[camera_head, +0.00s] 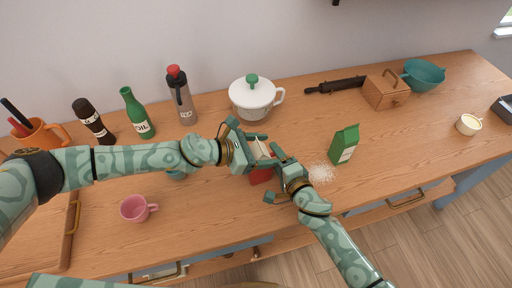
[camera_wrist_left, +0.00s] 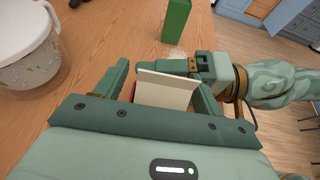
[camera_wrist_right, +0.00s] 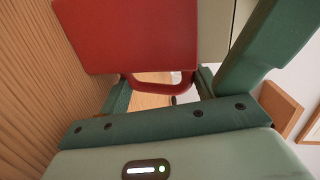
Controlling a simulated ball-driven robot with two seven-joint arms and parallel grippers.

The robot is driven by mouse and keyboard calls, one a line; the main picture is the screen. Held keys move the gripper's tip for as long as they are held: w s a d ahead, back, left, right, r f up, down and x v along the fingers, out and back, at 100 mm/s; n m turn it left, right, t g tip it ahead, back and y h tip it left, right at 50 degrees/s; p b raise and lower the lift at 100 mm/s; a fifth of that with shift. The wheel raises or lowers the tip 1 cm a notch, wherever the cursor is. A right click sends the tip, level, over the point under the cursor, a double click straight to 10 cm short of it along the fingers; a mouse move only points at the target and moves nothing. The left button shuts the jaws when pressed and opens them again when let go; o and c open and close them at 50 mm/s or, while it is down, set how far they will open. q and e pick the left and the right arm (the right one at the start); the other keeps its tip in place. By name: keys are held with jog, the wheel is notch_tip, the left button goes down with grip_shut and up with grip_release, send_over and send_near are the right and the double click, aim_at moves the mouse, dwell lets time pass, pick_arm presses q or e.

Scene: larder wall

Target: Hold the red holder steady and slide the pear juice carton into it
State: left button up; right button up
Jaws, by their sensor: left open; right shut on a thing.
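The red holder (camera_head: 262,174) is upright on the counter. My right gripper (camera_head: 281,168) is shut on its handle (camera_wrist_right: 158,90) from the right; the holder's red wall (camera_wrist_right: 135,35) fills the upper right wrist view. The cream carton (camera_head: 261,148), taken as the pear juice, rises above the holder. Its lower part is hidden by the red wall, so it appears to stand in the holder. Its top (camera_wrist_left: 168,90) shows in the left wrist view. My left gripper (camera_head: 256,150) is open, with its fingers on either side of the carton's top. No label is readable.
A green packet (camera_head: 345,145) stands at right by spilled white grains (camera_head: 322,172). A white lidded pot (camera_head: 254,100) stands behind the grippers.

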pick_arm(q)
jog(key=v, duration=1.2)
jog(key=shift+d, duration=0.1)
pick_arm(e)
jog(key=o, duration=1.1)
jog(key=shift+s+d, duration=0.1)
